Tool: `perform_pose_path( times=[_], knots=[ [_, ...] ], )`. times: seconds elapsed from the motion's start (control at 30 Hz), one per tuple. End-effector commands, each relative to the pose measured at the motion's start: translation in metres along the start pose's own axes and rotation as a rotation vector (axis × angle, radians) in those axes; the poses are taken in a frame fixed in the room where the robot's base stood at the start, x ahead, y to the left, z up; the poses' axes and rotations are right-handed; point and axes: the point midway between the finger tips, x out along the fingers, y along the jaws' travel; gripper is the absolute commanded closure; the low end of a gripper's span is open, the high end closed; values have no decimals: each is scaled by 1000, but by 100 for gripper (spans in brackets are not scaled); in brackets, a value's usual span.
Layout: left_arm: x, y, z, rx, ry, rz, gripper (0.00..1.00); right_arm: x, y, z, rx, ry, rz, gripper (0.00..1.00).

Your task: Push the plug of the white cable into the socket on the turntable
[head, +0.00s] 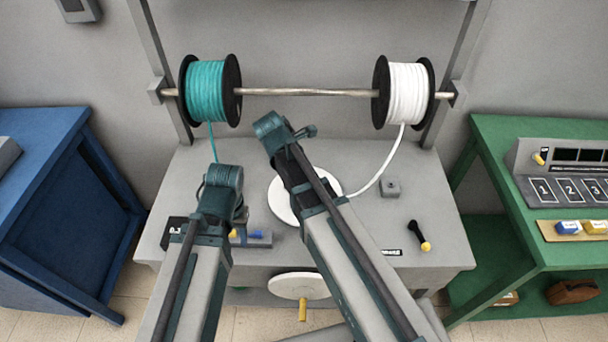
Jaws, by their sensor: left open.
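The white cable (391,162) hangs from the white spool (407,95) and curves down left to the turntable (282,206), a white disc on the grey bench. Its plug end is hidden behind my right arm, and I cannot make out the socket. My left gripper (240,214) is open, over the bench just left of the turntable. My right gripper (304,132) is raised in front of the bench's back, above the turntable in the picture. Its fingers are too small and covered to tell their state.
A teal spool (207,91) shares the metal rod (305,92); its cable runs down behind my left arm. A grey block (390,187) and a black-yellow lever (420,236) are on the bench's right. A crank wheel (284,286) is in front. Blue and green tables flank the bench.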

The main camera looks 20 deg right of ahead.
Motion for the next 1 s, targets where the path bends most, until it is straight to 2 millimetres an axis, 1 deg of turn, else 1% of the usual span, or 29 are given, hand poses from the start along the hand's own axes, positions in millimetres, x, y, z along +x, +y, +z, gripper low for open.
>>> perform_pose_path(
  times=[0.47, 1.0],
  knots=[
    [0, 0, 0, 0, 0, 0, 50, 0, 0, 0, 0, 0, 0, 100],
    [9, 1, 0, 0, 0, 0, 50, 8, 0, -3, 0, 0, 0, 100]
  ],
)
